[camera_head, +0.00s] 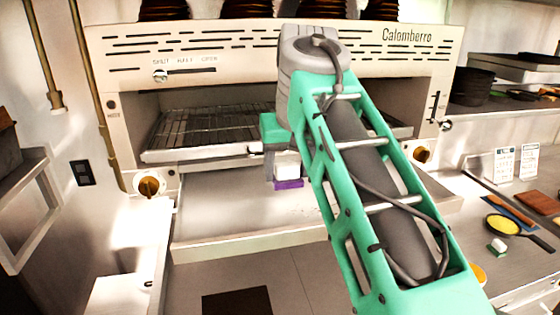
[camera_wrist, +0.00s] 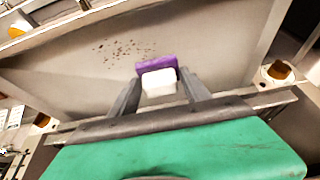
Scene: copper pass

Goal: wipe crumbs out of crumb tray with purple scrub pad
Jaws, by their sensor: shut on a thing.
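The crumb tray (camera_head: 215,205) is a wide pale metal tray pulled out below the oven's rack. It also shows in the wrist view (camera_wrist: 215,45). Dark crumbs (camera_wrist: 118,52) lie scattered on it, up and to the left of the pad in the wrist view. The purple scrub pad (camera_wrist: 156,66) has a white block on top and is held between the two fingers of my gripper (camera_wrist: 159,86). In the head view the pad (camera_head: 288,184) hangs at or just above the tray; I cannot tell whether it touches. My arm hides the tray's middle right part.
A wire rack (camera_head: 195,130) sits in the open oven above the tray. Knobs (camera_head: 149,186) (camera_head: 422,155) flank the oven. At right, a counter holds a pan with yellow food (camera_head: 503,224) and a small green-and-white block (camera_head: 497,246). Floor shows below the tray.

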